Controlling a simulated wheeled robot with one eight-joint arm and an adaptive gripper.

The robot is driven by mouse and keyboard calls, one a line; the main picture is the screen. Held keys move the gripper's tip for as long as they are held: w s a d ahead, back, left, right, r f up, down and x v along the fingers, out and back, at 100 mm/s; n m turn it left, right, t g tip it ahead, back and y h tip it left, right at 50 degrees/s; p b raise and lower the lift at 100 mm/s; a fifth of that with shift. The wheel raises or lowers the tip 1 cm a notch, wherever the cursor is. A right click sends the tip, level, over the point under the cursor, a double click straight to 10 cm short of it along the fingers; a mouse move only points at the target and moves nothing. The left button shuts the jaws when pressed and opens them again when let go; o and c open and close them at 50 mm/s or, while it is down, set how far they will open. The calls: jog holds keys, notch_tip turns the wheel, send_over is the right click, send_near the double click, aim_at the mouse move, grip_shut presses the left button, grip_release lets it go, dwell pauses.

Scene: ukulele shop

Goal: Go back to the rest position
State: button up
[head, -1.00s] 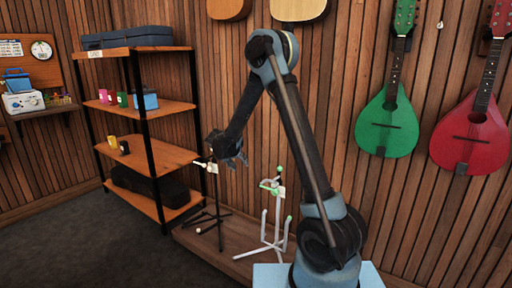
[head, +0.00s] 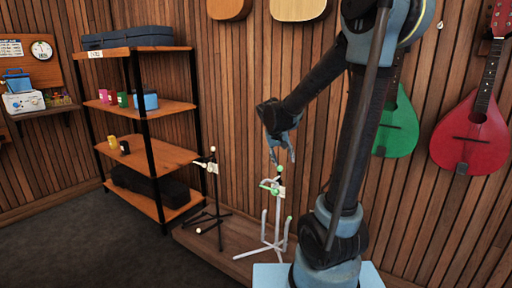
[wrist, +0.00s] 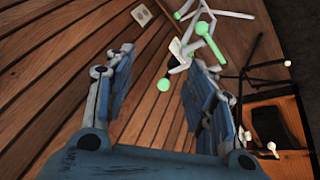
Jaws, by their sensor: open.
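My gripper (head: 283,156) hangs from my folded arm in the head view, in front of the wooden wall and just above the white stand with green tips (head: 277,187). In the wrist view my gripper (wrist: 160,88) is open, its two blue-grey fingers spread with nothing between them. The white stand (wrist: 205,28) shows beyond the fingertips there, and I cannot tell the exact gap to it.
A black stand (head: 213,195) is to the left on a low wooden platform (head: 240,236). A shelf unit (head: 150,107) with cups and cases stands further left. Green (head: 398,125) and red (head: 472,135) instruments hang on the right wall. Dark floor (head: 90,240) is clear at left.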

jog(key=s+d+f+y, duration=0.1)
jog(key=s+d+f, duration=0.1)
jog(key=s, duration=0.7)
jog(key=s+d+f+g+y, duration=0.1)
jog(key=s+d+f, duration=0.1)
jog(key=s, duration=0.8)
jog(key=s+d+f+y, duration=0.1)
jog(key=s+d+f, duration=0.1)
jog(key=s, duration=0.7)
jog(key=shift+s+d+f+g, duration=0.3)
jog(key=shift+s+d+g, duration=0.1)
jog(key=shift+d, duration=0.35)
jog(key=shift+w+f, duration=0.2)
jog(key=shift+w, duration=0.25)
